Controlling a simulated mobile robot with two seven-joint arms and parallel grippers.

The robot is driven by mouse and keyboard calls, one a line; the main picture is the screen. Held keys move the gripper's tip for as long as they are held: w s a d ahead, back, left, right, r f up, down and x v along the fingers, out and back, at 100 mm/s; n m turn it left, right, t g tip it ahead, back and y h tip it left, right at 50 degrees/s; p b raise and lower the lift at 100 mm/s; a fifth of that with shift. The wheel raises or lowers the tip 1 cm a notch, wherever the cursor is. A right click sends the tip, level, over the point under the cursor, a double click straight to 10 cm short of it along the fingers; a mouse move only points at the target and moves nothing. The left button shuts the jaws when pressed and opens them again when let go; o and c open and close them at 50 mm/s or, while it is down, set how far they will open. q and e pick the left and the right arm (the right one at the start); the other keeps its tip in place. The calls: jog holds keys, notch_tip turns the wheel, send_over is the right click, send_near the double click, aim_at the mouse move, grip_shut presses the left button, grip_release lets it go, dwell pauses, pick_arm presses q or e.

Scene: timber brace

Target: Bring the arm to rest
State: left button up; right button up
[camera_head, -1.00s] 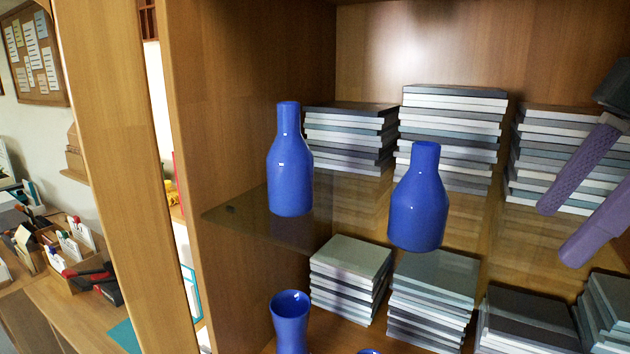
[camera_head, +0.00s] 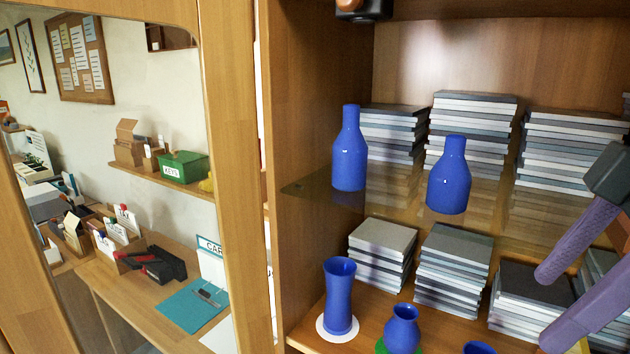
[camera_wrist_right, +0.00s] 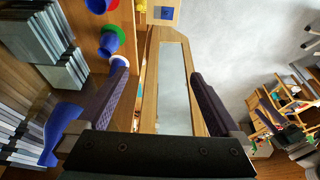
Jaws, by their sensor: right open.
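My right gripper (camera_head: 547,308) reaches in from the right edge of the head view. Its two purple fingers are apart with nothing between them, in front of the cabinet's shelves. In the right wrist view the open fingers (camera_wrist_right: 158,72) frame a wooden door frame and grey wall. A blue bottle (camera_head: 349,150) and a second blue bottle (camera_head: 449,176) stand upright on the glass shelf. A tall blue vase (camera_head: 339,296) stands on a white disc on the lower shelf, beside a small blue vase (camera_head: 402,329) on a green disc. My left gripper is not in view.
Stacks of grey and white slabs (camera_head: 382,252) fill both shelves behind the vases. A glazed wooden door (camera_head: 232,180) stands at left. Beyond it are a green key box (camera_head: 183,167) and a desk with a teal clipboard (camera_head: 192,305). A dark object (camera_head: 364,10) shows at the top edge.

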jog(key=s+a+f+m+h+p, duration=0.1)
jog(key=s+a+f+m+p, duration=0.35)
jog(key=s, duration=0.45)
jog(key=s+r+m+t+h+p, duration=0.1)
jog(key=s+r+m+p, duration=0.1)
jog(key=s, duration=0.5)
jog(key=shift+s+d+m+h+p, duration=0.3)
jog(key=shift+m+h+p, duration=0.1)
jog(key=shift+m+p, duration=0.55)
